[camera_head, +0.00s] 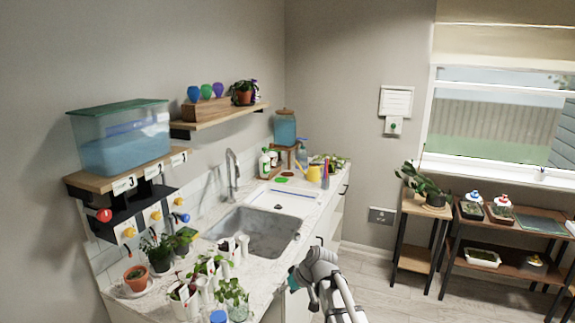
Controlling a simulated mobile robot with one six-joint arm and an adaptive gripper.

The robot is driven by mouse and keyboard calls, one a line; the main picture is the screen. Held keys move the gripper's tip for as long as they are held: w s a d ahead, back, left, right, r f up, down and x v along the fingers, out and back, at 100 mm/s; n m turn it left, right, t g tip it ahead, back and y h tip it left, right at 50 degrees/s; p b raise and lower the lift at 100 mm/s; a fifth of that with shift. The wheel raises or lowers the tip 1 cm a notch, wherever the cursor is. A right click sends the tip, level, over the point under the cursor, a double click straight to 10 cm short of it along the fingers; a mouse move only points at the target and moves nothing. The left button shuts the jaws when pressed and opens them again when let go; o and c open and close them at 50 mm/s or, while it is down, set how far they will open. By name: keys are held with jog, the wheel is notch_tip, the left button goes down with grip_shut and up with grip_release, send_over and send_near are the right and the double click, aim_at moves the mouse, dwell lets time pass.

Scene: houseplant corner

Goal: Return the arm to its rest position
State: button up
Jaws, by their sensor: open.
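My arm (322,268) reaches up from the bottom edge, folded in front of the counter's near right end. A teal-capped joint shows on its left side. My gripper (312,297) is at the folded end, low in the picture. It is open and I see nothing held in it, though its fingers are small and partly hidden by the arm. The arm overlaps the counter's front edge in the picture; I cannot tell how far apart they are.
The counter holds potted plants (161,255), a sink (258,232) and a yellow watering can (314,173). A water tank (122,140) stands on a wall shelf with taps below. A plant stand (425,208) and a shelf rack (503,255) stand right. The floor (385,285) between is clear.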

jog(key=s+d+f+m+g+h, duration=0.2)
jog(key=s+d+m+h, duration=0.4)
jog(key=s+d, duration=1.1)
jog(key=shift+d+f+h, duration=0.3)
jog(key=shift+d+f, duration=0.25)
jog(key=shift+f, duration=0.1)
